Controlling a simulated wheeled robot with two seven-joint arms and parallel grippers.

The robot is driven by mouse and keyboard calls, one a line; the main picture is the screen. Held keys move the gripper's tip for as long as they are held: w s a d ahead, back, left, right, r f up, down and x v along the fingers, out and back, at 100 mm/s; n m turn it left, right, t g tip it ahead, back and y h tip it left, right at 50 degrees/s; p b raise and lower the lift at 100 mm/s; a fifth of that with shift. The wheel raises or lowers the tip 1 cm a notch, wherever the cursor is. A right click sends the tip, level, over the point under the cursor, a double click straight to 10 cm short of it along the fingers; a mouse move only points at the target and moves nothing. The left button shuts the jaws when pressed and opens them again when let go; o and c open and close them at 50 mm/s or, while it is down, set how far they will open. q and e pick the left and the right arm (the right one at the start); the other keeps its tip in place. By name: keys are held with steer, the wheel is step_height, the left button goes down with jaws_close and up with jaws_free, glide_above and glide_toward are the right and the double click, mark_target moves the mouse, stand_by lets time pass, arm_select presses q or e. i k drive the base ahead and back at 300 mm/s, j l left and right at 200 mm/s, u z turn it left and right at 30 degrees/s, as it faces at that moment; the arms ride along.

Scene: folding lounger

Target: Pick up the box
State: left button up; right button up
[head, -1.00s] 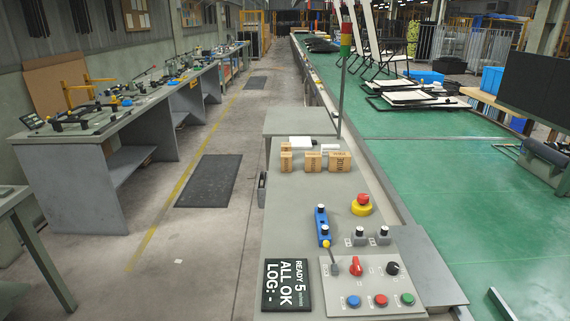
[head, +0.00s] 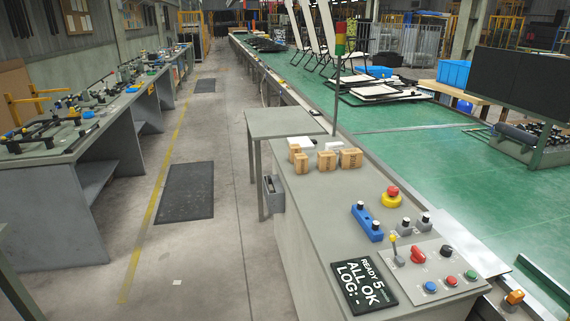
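Several small brown cardboard boxes stand close together on the far end of the grey control bench (head: 320,210). A left box (head: 301,163), a middle box (head: 326,160) and a wider right box (head: 350,157) form a front row. Another brown box (head: 294,151) shows behind the left one. A white item (head: 303,142) lies behind them. Neither of my grippers shows in the head view, and nothing is seen touching the boxes.
The bench carries a black display (head: 364,284), a button panel (head: 435,268), a blue device (head: 367,221) and a red-yellow emergency stop (head: 392,196). A signal pole (head: 338,80) rises behind the boxes. A grey table (head: 283,124) adjoins. The aisle (head: 205,250) at left is largely clear.

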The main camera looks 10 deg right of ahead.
mark_target(300, 159)
steer(key=i+j, duration=0.3)
steer(key=i+j+z, duration=0.1)
steer(key=i+j, duration=0.2)
steer(key=j, duration=0.2)
steer(key=i+j+z, duration=0.1)
steer(key=i+j, duration=0.2)
steer(key=j, duration=0.15)
steer(key=i+j, duration=0.15)
steer(key=i, duration=0.35)
steer(key=i+j+z, duration=0.1)
steer(key=i, duration=0.45)
steer(key=i+j+z, duration=0.1)
steer(key=i, duration=0.4)
steer(key=i+l, duration=0.6)
steer(key=i, duration=0.25)
steer(key=z, duration=0.05)
